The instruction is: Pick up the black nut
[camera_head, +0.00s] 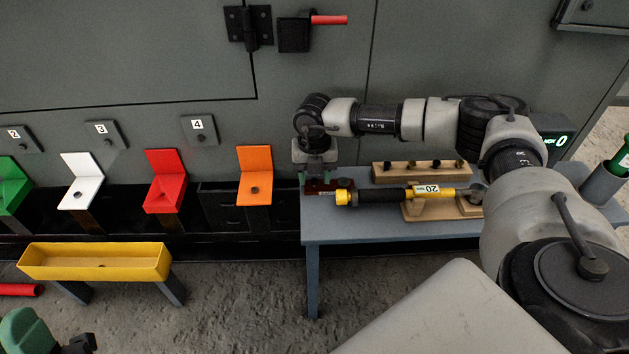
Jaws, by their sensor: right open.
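My right gripper (318,180) points down at the left end of the blue-grey table, with its fingertips at a small dark red tray (326,187). It is open. A small dark round piece (345,183) shows at the tray's right side, beside the fingers; it is too small to tell whether it is the black nut. The gripper hides part of the tray. A wooden rack (390,174) behind holds several small dark pieces in a row, also too small to name.
A yellow and black tool (400,195) marked 20 lies on a wooden stand, right of the gripper. The blue-grey table (390,231) has bare room in front. Orange (254,165), red and white holders and a yellow trough (60,270) stand left. A grey cabinet wall rises behind.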

